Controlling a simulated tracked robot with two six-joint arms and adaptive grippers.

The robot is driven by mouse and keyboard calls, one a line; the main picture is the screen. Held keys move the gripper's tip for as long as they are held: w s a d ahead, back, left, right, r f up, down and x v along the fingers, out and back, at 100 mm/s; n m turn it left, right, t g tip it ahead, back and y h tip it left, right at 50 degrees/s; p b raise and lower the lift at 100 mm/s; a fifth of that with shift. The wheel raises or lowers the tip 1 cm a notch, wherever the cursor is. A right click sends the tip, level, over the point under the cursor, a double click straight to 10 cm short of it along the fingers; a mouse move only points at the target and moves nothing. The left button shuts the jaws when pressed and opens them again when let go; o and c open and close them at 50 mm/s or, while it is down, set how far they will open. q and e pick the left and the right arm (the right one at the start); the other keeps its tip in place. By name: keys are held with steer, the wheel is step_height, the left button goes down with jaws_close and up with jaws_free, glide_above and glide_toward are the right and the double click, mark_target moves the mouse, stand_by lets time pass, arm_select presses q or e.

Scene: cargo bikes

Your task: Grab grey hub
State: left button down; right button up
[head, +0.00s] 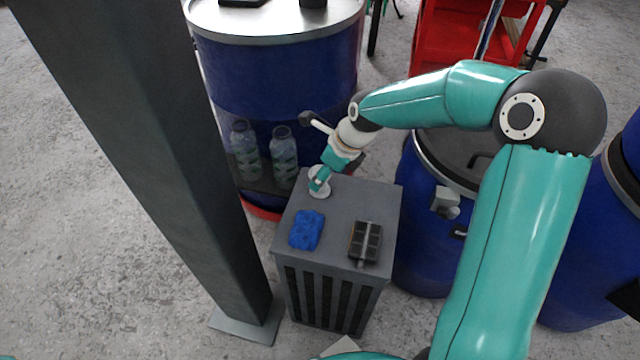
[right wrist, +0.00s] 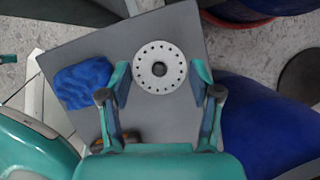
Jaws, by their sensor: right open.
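The grey hub (right wrist: 160,68) is a round, light grey disc with a ring of small holes and a dark centre. It lies on the grey box-shaped stand. My right gripper (right wrist: 160,80) is open, its two fingers on either side of the hub's near part in the right wrist view. In the head view the right gripper (head: 319,186) is over the hub (head: 322,190) and partly hides it. I cannot tell whether the fingers touch it. My left gripper is not in view.
The stand (head: 358,193) also bears a blue cloth (head: 306,230) and a dark box with compartments (head: 365,241). A blue drum (head: 275,80) stands behind, with bottles (head: 284,155) in its opening. A grey post (head: 165,150) rises at left.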

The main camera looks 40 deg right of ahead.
steer(key=x, duration=0.3)
steer(key=shift+b, duration=0.3)
steer(key=shift+r, duration=0.1)
steer(key=c, duration=1)
